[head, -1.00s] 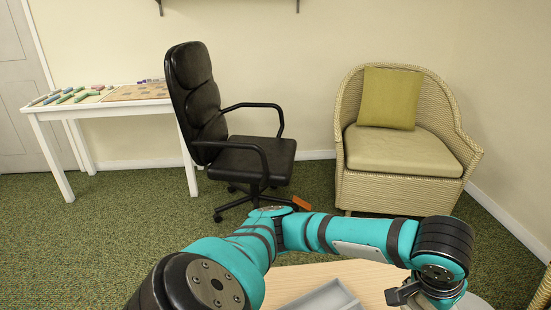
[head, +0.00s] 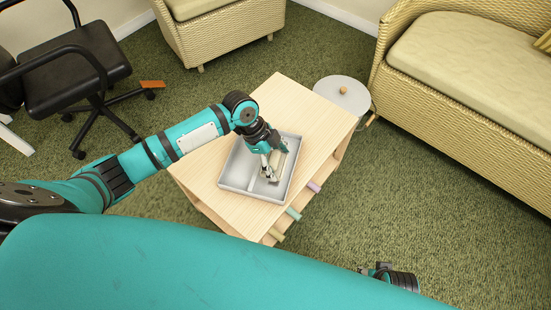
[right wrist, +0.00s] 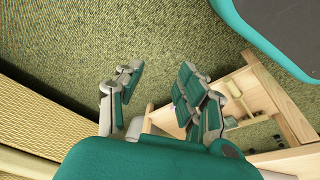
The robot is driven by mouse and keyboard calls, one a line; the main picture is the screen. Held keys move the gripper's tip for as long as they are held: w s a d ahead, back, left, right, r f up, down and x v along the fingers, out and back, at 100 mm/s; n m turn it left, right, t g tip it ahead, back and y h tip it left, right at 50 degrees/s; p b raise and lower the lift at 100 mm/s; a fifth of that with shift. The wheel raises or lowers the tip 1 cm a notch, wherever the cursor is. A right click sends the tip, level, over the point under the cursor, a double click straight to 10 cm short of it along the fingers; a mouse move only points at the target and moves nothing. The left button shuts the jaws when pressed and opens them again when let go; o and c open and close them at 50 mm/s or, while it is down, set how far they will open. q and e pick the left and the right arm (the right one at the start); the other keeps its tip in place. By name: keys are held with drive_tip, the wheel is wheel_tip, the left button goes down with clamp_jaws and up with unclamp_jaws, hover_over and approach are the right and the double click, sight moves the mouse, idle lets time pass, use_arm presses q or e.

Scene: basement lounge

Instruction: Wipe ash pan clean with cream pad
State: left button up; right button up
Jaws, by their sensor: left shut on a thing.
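The ash pan (head: 229,178) is a shallow light-grey tray lying on a small pale wooden table in the head view. My left gripper (head: 268,172) reaches down into the pan from the upper left and is shut on the cream pad (head: 279,158). The pad shows only in part beside the fingers; its underside is hidden, so I cannot tell whether it touches the pan floor. Any ash is too small to make out. In the right wrist view my right gripper (right wrist: 157,90) is open and empty, its fingers apart above the floor beside the table.
The wooden table (head: 292,101) has open shelving below, with several pastel rolled things (head: 294,213) sticking out. A round grey-topped container (head: 330,86) stands behind it. A wicker sofa (head: 480,85) is at right, a black office chair (head: 75,70) at left. Green carpet lies between.

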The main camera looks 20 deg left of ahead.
use_arm(q)
drive_tip(key=shift+f, duration=0.3)
drive_tip(key=shift+f+b, duration=0.1)
drive_tip(key=shift+b, duration=0.2)
drive_tip(key=shift+f+b, duration=0.4)
drive_tip(key=shift+b, duration=0.05)
drive_tip(key=shift+f+b, duration=0.75)
drive_tip(key=shift+b, duration=0.15)
drive_tip(key=shift+f+b, duration=0.65)
drive_tip(key=shift+b, duration=0.15)
wheel_tip(320, 180, down, 2)
drive_tip(key=shift+b, duration=0.45)
drive_tip(key=shift+f, duration=0.35)
drive_tip(key=shift+f+b, duration=0.6)
drive_tip(key=shift+f, duration=0.3)
use_arm(e)
wheel_tip(320, 180, up, 14)
drive_tip(key=w+a+t, duration=0.1)
drive_tip(key=w+t, duration=0.1)
drive_tip(key=shift+w+t+y, duration=0.15)
drive_tip(key=shift+t+y, duration=0.15)
drive_tip(key=shift+t, duration=0.1)
